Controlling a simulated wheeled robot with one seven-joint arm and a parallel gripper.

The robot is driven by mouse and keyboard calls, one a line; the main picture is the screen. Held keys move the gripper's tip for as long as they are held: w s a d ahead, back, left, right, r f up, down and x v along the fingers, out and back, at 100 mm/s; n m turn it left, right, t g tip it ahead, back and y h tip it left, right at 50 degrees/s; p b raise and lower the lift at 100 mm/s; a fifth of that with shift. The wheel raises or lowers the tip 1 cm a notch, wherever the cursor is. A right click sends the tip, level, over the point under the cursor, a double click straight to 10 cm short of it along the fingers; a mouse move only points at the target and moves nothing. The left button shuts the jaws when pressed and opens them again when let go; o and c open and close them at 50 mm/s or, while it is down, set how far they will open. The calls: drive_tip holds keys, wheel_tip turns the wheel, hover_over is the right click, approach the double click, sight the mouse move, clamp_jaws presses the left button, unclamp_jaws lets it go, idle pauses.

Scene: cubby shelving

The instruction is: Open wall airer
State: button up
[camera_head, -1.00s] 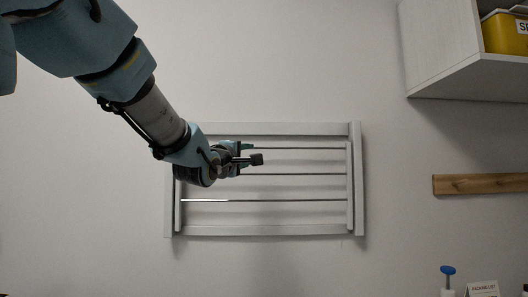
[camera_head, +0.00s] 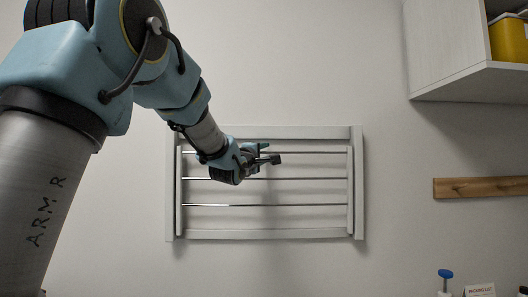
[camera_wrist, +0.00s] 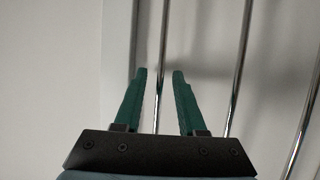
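The wall airer (camera_head: 300,132) is a pale rectangular frame with several thin metal rods, flat against the wall in the middle of the head view. My gripper (camera_head: 270,153) is in front of its upper part, near the top rod. In the wrist view my gripper (camera_wrist: 160,74) shows two green fingers, apart and with nothing clamped. A metal rod (camera_wrist: 163,40) lines up with the gap between them; I cannot tell whether it lies between the fingers or behind them. The frame's pale bar (camera_wrist: 118,50) runs just left of the fingers. My forearm hides the upper left part of the airer.
A white wall cabinet (camera_head: 445,50) with a yellow box (camera_head: 510,38) hangs at upper right. A wooden rail (camera_head: 480,187) is on the wall below it. A blue-topped bottle (camera_head: 445,280) and a sign (camera_head: 480,290) stand at lower right. The wall below the airer is clear.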

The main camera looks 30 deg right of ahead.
drive_tip(key=shift+c, duration=0.3)
clamp_jaws()
idle(1.1)
